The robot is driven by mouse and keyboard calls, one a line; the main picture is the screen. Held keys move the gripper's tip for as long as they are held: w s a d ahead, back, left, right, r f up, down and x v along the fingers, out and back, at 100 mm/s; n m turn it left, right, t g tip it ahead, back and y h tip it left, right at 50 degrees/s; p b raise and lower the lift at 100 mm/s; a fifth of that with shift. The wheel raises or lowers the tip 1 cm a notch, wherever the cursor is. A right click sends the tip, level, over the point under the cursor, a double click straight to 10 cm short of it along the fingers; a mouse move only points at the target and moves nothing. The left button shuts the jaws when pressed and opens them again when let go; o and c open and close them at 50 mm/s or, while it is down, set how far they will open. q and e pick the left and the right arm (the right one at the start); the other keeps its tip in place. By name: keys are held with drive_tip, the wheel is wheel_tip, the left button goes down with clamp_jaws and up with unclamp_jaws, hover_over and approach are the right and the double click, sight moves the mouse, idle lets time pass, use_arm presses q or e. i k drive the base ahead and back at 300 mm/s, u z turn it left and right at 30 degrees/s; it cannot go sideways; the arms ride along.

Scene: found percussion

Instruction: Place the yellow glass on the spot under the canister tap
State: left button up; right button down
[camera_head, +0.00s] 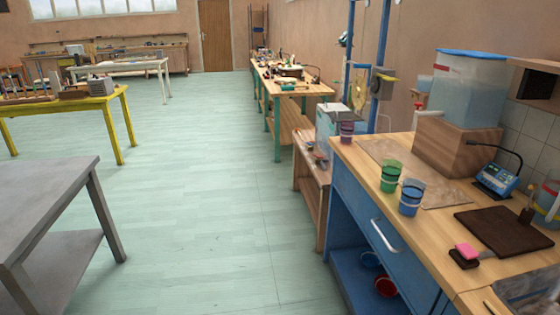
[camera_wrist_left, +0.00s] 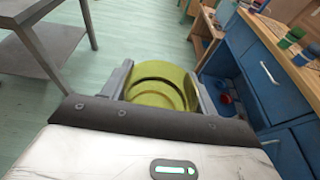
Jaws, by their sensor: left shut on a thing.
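The yellow glass (camera_wrist_left: 160,87) is between the two fingers of my left gripper (camera_wrist_left: 160,72), which is shut on it. I look into its round opening in the left wrist view. It is held out over the floor, left of the blue counter. Neither gripper shows in the head view. The canister (camera_head: 468,90), clear with a blue lid, stands on a wooden block (camera_head: 455,145) on the counter. A small tap (camera_head: 421,106) shows at its left side. A flat pale board (camera_head: 385,152) lies below the tap; no distinct spot is clear on it.
A green glass (camera_head: 390,176) and a blue glass (camera_head: 411,197) stand near the counter's front edge, with a purple glass (camera_head: 346,132) further back. A blue device (camera_head: 496,180), dark mat (camera_head: 503,231) and pink sponge (camera_head: 467,251) lie right. A grey table (camera_head: 50,195) stands left; floor between is clear.

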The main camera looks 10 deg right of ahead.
sight(406, 166)
drive_tip(key=i, duration=3.5)
drive_tip(key=z, duration=3.9)
drive_tip(key=i, duration=0.3)
drive_tip(key=z, duration=0.05)
